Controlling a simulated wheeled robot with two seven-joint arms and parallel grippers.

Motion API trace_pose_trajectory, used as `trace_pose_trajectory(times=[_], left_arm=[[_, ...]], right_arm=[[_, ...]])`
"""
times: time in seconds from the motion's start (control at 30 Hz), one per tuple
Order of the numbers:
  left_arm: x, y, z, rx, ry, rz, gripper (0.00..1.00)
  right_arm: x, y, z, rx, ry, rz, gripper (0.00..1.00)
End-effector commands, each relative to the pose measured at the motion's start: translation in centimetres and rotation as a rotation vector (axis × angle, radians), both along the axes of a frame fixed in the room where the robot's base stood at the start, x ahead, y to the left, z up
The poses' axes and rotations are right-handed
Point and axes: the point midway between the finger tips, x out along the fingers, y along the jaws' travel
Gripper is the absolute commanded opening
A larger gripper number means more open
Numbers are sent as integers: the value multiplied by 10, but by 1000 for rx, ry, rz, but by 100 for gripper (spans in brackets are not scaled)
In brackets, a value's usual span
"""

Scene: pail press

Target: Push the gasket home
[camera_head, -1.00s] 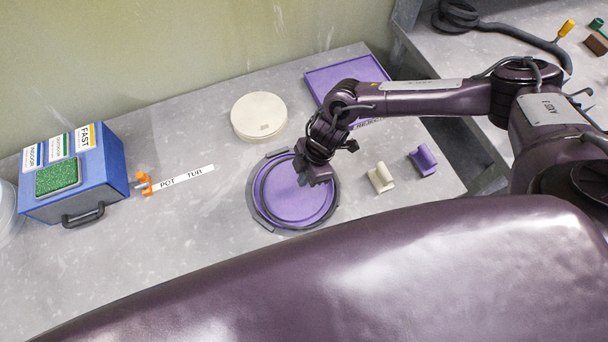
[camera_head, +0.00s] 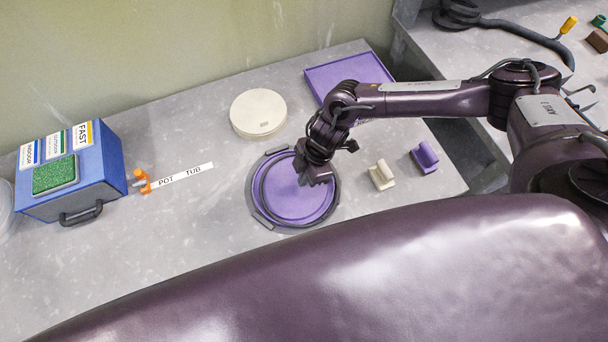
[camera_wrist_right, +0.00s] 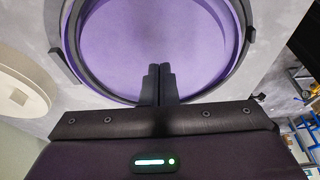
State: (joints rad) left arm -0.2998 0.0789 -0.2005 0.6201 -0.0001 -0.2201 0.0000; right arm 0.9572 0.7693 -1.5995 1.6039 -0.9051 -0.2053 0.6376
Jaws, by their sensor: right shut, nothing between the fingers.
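The black gasket (camera_head: 264,205) is a ring around a round purple lid or disc (camera_head: 290,203) on the grey bench. The ring also shows in the right wrist view (camera_wrist_right: 72,42), curving around the purple disc (camera_wrist_right: 150,35). A dark outer rim with handle-like tabs surrounds it. My right gripper (camera_head: 303,181) is over the upper right of the purple disc, fingers pointing down. In the right wrist view its fingers (camera_wrist_right: 158,84) are together with nothing between them, near the ring's edge. Whether they touch the ring cannot be told. My left gripper does not show.
A cream disc (camera_head: 258,113) lies behind the ring. A purple tray (camera_head: 330,75) is at the back right. Cream (camera_head: 382,175) and purple (camera_head: 424,157) clips stand to the right. A blue box (camera_head: 98,178), an orange-handled item (camera_head: 142,181) and a POT/TUB label (camera_head: 205,168) lie left.

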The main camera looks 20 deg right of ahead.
Motion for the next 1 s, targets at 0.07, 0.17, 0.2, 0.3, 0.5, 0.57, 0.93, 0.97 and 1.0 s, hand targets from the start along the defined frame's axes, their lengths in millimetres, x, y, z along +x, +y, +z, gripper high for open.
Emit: trace_pose_trajectory(times=[0.07,0.17,0.2,0.3,0.5,0.57,0.93,0.97,1.0], left_arm=[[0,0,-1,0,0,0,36],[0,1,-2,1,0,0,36],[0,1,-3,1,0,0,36],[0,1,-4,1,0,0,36],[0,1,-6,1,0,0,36],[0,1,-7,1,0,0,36],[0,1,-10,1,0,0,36],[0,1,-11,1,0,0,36],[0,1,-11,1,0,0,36]], right_arm=[[0,0,-2,0,0,0,0],[0,0,-3,0,0,0,0],[0,0,-4,0,0,0,0],[0,0,-5,0,0,0,0],[0,0,-8,0,0,1,0],[0,0,-9,0,0,1,0],[0,0,-15,0,0,1,0],[0,0,-15,0,0,1,0],[0,0,-16,0,0,0,0]])
